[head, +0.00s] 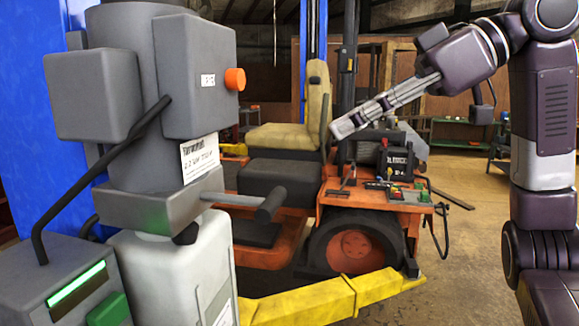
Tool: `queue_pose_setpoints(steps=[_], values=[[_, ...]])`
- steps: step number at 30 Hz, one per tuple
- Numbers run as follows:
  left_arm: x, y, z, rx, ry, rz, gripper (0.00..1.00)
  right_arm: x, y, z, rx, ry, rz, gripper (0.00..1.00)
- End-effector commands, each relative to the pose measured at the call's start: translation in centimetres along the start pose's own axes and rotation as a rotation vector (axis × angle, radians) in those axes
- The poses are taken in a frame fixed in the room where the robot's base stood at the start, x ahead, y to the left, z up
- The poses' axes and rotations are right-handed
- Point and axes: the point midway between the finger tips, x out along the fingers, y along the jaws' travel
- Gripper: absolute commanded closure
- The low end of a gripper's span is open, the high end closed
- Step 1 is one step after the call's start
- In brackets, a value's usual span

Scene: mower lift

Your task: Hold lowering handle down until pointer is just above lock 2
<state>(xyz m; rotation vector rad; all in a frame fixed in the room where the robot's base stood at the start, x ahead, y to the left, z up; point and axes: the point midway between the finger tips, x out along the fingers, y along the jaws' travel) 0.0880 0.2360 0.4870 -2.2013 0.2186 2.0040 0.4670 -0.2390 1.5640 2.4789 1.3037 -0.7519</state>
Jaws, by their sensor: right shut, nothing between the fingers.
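The lowering handle (268,207) is a grey lever with a thick dark grip, sticking out to the right from the grey power unit (150,205) on the left. My right gripper (340,128) reaches in from the upper right. Its fingers are together and hold nothing. In the picture it is above and to the right of the handle, clearly apart from it. My left gripper is out of view. I cannot make out a pointer or a lock 2 mark in this view.
An orange button (235,79) is on the grey box above. A blue post (45,90) stands behind the unit. An orange mower (350,215) with a tan seat (285,135) stands beyond, behind a yellow lift arm (330,300). Open floor is on the right.

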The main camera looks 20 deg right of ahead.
Motion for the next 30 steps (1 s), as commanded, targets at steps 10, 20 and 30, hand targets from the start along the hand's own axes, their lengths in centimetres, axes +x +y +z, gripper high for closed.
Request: queue_pose_setpoints(steps=[10,20,30], values=[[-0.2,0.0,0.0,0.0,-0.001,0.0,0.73,-1.1,-1.1,0.1,-0.033,-0.014,0.002,1.0],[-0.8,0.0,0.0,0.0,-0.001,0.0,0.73,1.4,-1.0,0.0,-0.032,-0.017,0.0,1.0],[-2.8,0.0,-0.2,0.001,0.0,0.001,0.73,8.7,-1.1,0.0,-0.032,-0.016,-0.002,1.0]])
